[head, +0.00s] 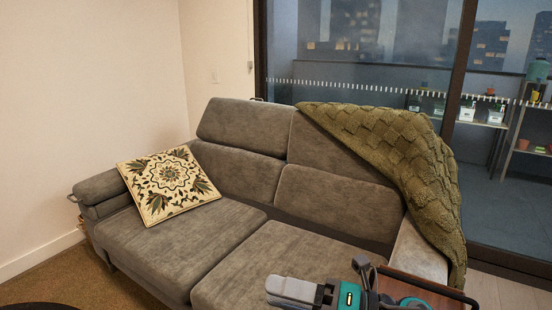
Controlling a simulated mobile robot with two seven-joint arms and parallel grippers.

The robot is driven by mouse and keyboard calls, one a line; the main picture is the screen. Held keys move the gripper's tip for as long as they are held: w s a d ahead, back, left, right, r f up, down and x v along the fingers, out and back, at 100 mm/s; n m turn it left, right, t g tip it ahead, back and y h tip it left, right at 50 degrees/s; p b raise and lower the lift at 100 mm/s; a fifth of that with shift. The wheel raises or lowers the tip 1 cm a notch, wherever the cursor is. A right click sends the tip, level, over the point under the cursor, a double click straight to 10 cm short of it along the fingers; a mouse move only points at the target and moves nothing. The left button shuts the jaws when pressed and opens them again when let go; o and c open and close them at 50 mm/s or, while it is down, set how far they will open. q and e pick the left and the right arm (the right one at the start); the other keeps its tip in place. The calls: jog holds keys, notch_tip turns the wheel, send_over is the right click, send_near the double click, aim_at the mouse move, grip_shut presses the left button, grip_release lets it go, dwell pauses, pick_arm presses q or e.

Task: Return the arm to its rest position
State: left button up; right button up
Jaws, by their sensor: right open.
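My right gripper (288,292) shows at the bottom of the head view, right of centre, with pale grey fingers pointing left. It is open, and I see nothing between its fingers. It appears in front of the right seat cushion of the grey sofa (180,250); I cannot tell how far above the cushion it is. Part of my right arm with teal markings shows behind it, and the rest is cut off by the bottom edge. My left gripper is not in view.
A patterned cushion (168,184) leans at the sofa's left end. A green knitted blanket (400,150) hangs over its right back corner. A brown wooden surface with a dark rim (428,286) lies close to my right arm. Behind are large windows and a plant shelf (520,120).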

jog(key=d+f+m+t+h, duration=0.4)
jog(key=m+t+h, duration=0.15)
jog(key=m, duration=0.65)
jog(key=d+f+m+t+h, duration=0.4)
jog(key=d+m+t+h, duration=0.15)
jog(key=m, duration=0.65)
jog(key=s+d+f+m+g+h, duration=0.2)
jog(key=s+f+m, duration=0.3)
jog(key=f, duration=0.1)
jog(key=s+d+f+m+g+h, duration=0.25)
jog(key=s+f+m, duration=0.2)
jog(key=f, duration=0.25)
pick_arm(q)
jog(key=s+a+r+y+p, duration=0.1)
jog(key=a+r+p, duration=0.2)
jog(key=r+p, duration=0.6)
jog(key=p, duration=0.5)
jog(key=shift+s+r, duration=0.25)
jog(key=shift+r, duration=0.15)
pick_arm(e)
notch_tip(320, 180, up, 9)
jog(key=s+d+m, duration=0.1)
jog(key=s+d, duration=0.1)
jog(key=shift+d+r+g+h, duration=0.15)
jog(key=shift+g+h, duration=0.2)
jog(key=shift+h, duration=0.1)
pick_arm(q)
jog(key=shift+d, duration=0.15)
pick_arm(e)
jog(key=shift+m, duration=0.25)
